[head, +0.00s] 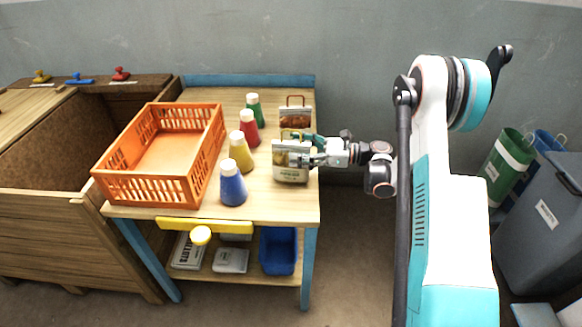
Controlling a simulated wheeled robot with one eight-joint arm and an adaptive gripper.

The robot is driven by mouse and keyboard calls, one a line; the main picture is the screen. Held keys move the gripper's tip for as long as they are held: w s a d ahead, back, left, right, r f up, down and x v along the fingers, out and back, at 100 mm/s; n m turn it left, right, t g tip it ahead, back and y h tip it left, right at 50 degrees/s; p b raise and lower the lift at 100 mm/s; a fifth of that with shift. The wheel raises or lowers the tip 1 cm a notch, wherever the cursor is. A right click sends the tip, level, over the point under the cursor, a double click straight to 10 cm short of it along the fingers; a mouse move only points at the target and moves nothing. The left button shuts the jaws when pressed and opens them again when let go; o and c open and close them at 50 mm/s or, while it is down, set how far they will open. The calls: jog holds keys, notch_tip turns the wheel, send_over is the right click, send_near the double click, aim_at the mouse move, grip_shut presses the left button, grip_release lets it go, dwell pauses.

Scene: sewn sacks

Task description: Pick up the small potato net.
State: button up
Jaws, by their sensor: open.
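Two small sacks with handles stand on the right part of the wooden table (190,199). The nearer one (291,176) has a pale label, yellowish contents and a pale top band; it may be the small potato net, but I cannot read its label. The farther one (295,118) has a pale top band, reddish-brown contents and a red handle. My gripper (308,153) reaches in from the right at the top of the nearer sack. Its jaws are open, and part of them overlaps the sack. I cannot tell whether they touch it.
An orange crate (150,190) stands on the table's left. Blue (233,187), yellow (240,154), red (249,130) and green (255,111) bottles line up between it and the sacks.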

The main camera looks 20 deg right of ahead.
jog(key=shift+x, duration=1.25)
jog(key=shift+c, duration=0.6)
grip_shut()
jog(key=shift+r, duration=0.1)
